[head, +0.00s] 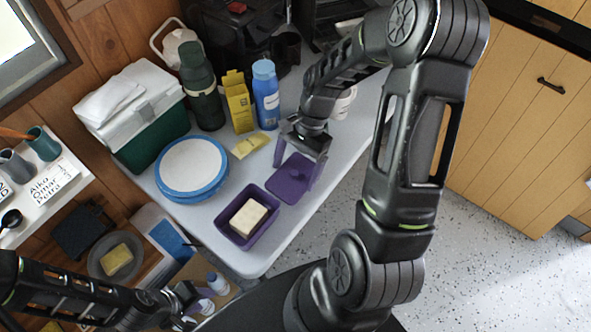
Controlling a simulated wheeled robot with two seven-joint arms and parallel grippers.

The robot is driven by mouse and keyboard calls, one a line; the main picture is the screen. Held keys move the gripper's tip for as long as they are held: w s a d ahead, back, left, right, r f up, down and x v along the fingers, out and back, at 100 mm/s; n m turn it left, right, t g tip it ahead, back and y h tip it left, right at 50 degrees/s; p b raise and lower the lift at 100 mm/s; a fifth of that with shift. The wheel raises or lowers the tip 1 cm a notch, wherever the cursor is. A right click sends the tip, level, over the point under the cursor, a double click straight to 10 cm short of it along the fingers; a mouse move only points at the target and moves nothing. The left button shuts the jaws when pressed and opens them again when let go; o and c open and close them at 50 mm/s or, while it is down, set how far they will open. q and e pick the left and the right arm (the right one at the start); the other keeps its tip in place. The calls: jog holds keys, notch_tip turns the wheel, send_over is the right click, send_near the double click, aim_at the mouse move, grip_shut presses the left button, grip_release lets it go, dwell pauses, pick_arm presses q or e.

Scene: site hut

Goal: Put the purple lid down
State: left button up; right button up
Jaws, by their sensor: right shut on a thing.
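I cannot tell whether the lid touches the table. The open purple tub (229,232) holds a pale yellow block (248,218). My left gripper (190,298) is low at the left, away from the lid; its fingers are too small and dark to read.
On the white table (255,262) stand blue-rimmed plates (192,168), a green cool box (155,140), a dark green flask (200,85), a yellow carton (238,102) and a blue bottle (265,95). A yellow packet (249,146) lies beside the lid. The table's right edge is close.

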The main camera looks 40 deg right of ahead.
jog(key=shift+f, duration=0.5)
jog(key=shift+f, duration=0.1)
jog(key=o, duration=1.1)
jog(key=b+v, duration=0.1)
jog(key=v, duration=1.1)
jog(key=shift+s, duration=0.1)
